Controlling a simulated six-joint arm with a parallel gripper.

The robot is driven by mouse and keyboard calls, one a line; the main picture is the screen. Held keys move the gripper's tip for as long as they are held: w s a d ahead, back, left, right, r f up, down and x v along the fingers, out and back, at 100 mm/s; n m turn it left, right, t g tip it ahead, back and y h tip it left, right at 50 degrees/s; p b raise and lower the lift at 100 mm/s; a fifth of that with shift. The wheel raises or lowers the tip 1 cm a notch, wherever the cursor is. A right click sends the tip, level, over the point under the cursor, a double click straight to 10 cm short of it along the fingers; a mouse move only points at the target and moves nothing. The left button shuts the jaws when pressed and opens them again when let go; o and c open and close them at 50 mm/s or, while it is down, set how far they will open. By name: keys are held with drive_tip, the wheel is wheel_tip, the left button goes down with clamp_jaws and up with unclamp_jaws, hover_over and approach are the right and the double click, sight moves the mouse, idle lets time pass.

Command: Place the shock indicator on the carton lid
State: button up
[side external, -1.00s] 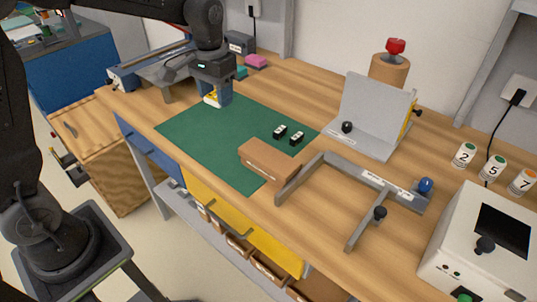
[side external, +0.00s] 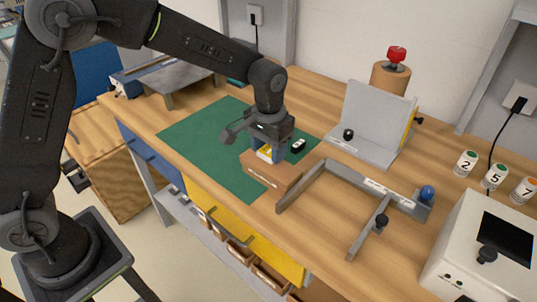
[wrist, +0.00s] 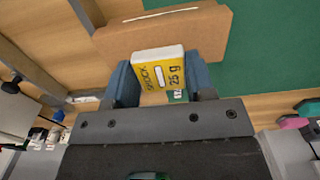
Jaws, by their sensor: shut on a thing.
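The shock indicator (wrist: 160,68) is a small yellow and white block marked "SHOCK" and "25 g". My gripper (wrist: 161,84) is shut on it, with a blue finger on each side. In the side external view the shock indicator (side external: 265,153) shows low between the fingers of my gripper (side external: 266,151), over the back part of the carton (side external: 275,177). The brown carton lies flat at the mat's front right edge. In the wrist view the carton (wrist: 205,30) lies behind the indicator. I cannot tell whether the indicator touches the lid.
The green mat (side external: 205,135) is mostly clear to the left. A small black-and-white piece (side external: 298,146) is close right of my gripper. A grey frame (side external: 330,170) stands right of the carton, with a grey angle plate (side external: 375,125) behind it.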

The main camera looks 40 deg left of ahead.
sight(269, 151)
drive_tip(key=shift+f, duration=1.2)
drive_tip(key=o, duration=0.9)
drive_tip(key=shift+f, duration=0.1)
wheel_tip(269, 151, up, 12)
drive_tip(key=s+a+r+t, duration=0.2)
drive_tip(key=s+a+r, duration=0.1)
drive_tip(key=s, duration=0.3)
drive_tip(key=s+a+r+t, duration=0.1)
drive_tip(key=s+a+r, duration=0.3)
drive_tip(key=s, duration=0.3)
drive_tip(key=s+f+t, duration=0.1)
drive_tip(key=s, duration=0.2)
drive_tip(key=s+a+f, duration=0.1)
drive_tip(key=s, duration=0.2)
drive_tip(key=s+a+f+t, duration=0.1)
drive_tip(key=s, duration=0.3)
drive_tip(key=shift+s+a+t, duration=0.1)
drive_tip(key=shift+a+t, duration=0.15)
drive_tip(key=shift+t, duration=0.05)
